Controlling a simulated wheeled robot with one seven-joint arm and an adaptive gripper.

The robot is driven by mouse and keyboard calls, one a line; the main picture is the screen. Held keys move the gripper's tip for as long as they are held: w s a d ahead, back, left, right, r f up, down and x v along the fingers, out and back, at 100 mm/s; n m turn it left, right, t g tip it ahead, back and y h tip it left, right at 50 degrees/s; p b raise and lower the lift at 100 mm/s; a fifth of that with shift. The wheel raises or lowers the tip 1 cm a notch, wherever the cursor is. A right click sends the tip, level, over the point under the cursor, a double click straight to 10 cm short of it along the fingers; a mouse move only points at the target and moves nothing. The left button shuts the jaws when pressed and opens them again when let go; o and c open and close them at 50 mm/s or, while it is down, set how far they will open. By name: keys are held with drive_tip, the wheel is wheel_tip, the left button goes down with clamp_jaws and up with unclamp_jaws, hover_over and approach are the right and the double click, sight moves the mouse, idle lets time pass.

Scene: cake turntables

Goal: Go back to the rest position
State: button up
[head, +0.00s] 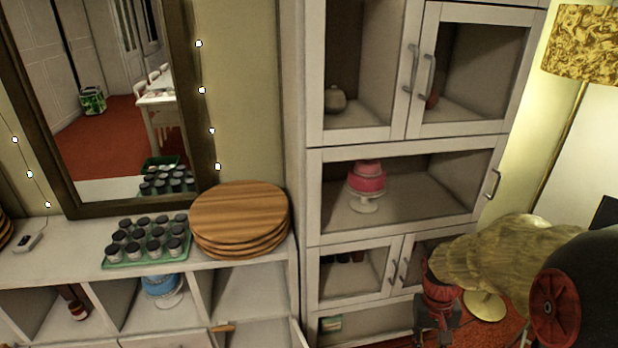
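My gripper (436,334) is at the bottom of the head view, right of centre. It hangs below a red and black wrist, in front of the lower part of the white cabinet (311,200). Its fingertips are small, dark and partly cut off by the frame edge, so I cannot tell whether it is open or shut. No held object is visible. A blue cake (160,285) stands on another stand in the low shelf at left. My gripper is apart from both cakes.
Stacked round wooden boards (240,212) and a green tray (120,262) of several dark-lidded jars rest on the low shelf's top. A mirror (185,110) stands behind. A gold leaf-shaped table (460,252) is close to my arm at right, below a floor lamp (590,40).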

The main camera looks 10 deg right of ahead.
drive_tip(key=s+a+r+n+t+p, duration=0.1)
drive_tip(key=s+a+r+t, duration=0.1)
drive_tip(key=a+r, duration=0.6)
drive_tip(key=s+a+r+n+t+p, duration=0.1)
drive_tip(key=s+a+r+n+t, duration=0.1)
drive_tip(key=a+r+t, duration=0.3)
drive_tip(key=s+a+r, duration=0.1)
drive_tip(key=a+r, duration=0.3)
drive_tip(key=r, duration=0.5)
drive_tip(key=shift+s+n+y+p, duration=0.3)
